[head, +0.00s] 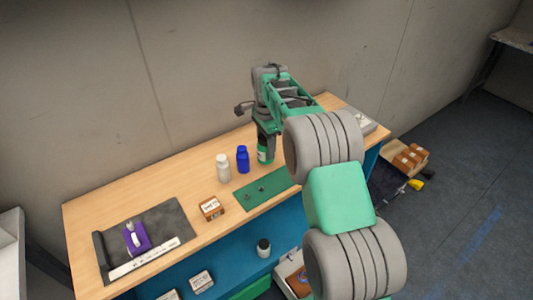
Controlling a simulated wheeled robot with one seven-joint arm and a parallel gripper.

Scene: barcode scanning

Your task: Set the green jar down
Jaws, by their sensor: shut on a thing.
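The green jar (263,155) is at the back right of the wooden table (175,180), under my arm. It has a pale label and stands about upright. My gripper (265,143) is above it, pointing down, shut on its upper part. The gripper and arm partly hide the jar. I cannot tell whether the jar's base touches the table.
A blue bottle (242,160) and a white bottle (223,169) stand close to the jar's left. A green mat (275,184) with small parts lies in front. A small brown box (211,208) and a dark mat (172,219) lie further left.

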